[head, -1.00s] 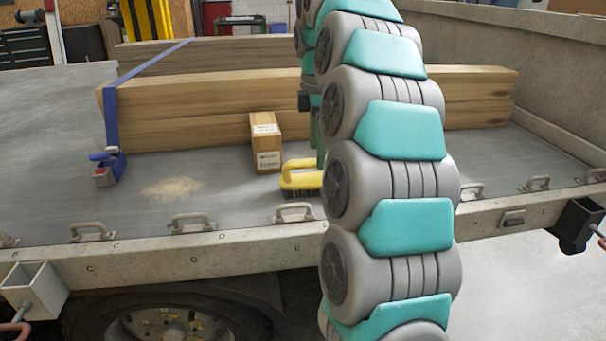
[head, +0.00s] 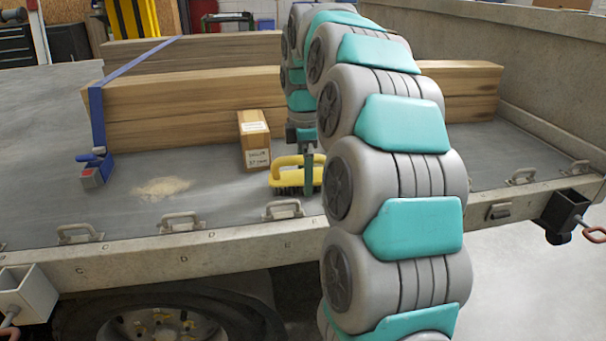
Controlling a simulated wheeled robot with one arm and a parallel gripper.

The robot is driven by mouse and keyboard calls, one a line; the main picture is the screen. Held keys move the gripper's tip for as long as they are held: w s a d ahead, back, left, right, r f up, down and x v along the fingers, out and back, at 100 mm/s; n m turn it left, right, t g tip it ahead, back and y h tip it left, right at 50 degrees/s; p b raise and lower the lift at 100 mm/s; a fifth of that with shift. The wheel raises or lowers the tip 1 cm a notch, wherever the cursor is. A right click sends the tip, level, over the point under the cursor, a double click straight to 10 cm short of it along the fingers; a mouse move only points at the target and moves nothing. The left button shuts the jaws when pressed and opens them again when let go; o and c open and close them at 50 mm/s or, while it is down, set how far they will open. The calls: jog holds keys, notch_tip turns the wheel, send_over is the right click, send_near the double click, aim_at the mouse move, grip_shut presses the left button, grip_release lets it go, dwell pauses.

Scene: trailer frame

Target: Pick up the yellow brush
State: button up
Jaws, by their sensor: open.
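The yellow brush (head: 287,174) lies on the grey trailer bed, bristles down, to the right of the small cardboard box. Its right end is partly hidden behind my arm. My gripper (head: 308,180) points down at the brush's right part, with a green finger in front of the yellow handle. The gripper is open. Its second fingertip is hard to make out, and I cannot tell whether the fingers touch the brush.
A cardboard box (head: 254,140) stands just behind the brush. Long timber beams (head: 190,105) lie behind, with a blue strap and ratchet (head: 95,168). A sawdust pile (head: 161,188) is left. Metal tie-down handles (head: 283,209) line the trailer's front edge (head: 150,255).

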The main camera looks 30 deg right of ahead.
jog(key=shift+c, duration=0.2)
jog(key=c, duration=1.4)
